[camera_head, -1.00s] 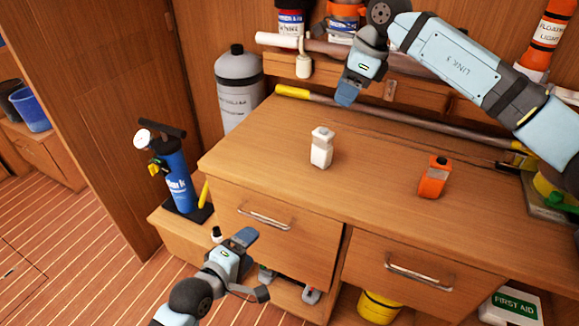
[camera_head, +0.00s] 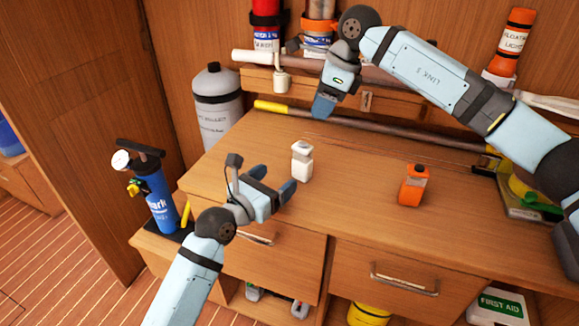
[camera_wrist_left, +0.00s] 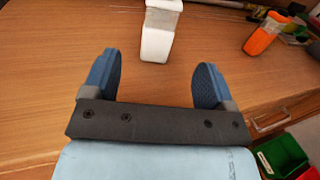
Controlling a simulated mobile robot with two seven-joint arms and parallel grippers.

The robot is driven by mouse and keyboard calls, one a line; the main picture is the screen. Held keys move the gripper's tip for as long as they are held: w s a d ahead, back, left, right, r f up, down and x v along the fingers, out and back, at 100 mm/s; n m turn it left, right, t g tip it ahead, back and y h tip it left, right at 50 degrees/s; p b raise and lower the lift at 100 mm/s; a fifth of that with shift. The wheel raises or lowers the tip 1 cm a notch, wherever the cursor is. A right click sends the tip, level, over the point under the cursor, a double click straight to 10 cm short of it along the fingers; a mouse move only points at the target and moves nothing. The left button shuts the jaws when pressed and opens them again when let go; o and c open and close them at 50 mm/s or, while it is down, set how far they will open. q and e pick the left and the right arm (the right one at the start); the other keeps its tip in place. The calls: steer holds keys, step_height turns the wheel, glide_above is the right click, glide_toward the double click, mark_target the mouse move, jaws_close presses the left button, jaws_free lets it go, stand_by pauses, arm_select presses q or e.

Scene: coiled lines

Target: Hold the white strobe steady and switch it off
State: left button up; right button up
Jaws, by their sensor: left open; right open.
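The white strobe (camera_head: 302,161) stands upright on the wooden counter, left of the middle. It also shows in the left wrist view (camera_wrist_left: 158,32), beyond and between my fingertips, with its top cut off by the frame edge. My left gripper (camera_head: 274,182) is open and empty, just short of the strobe on its near left side, not around it. Its two blue fingers show spread apart in the left wrist view (camera_wrist_left: 155,72). My right gripper (camera_head: 323,108) hangs above the back of the counter, beyond the strobe, its fingers pointing down and their gap hard to see.
An orange strobe (camera_head: 413,186) stands to the right on the counter (camera_head: 350,215). A pole with a yellow end (camera_head: 270,106) lies along the back. A grey cylinder (camera_head: 217,105) and a blue pump (camera_head: 160,195) stand at left. The counter between the strobes is clear.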

mark_target(307, 154)
arm_select(q)
steer(key=x, duration=1.2)
steer(key=shift+w+d+f, duration=0.1)
steer(key=shift+w+d, duration=0.05)
steer(key=shift+w, duration=0.1)
steer(key=c, duration=1)
steer(key=shift+c, duration=0.3)
arm_select(e)
steer(key=shift+c, duration=0.4)
jaws_close()
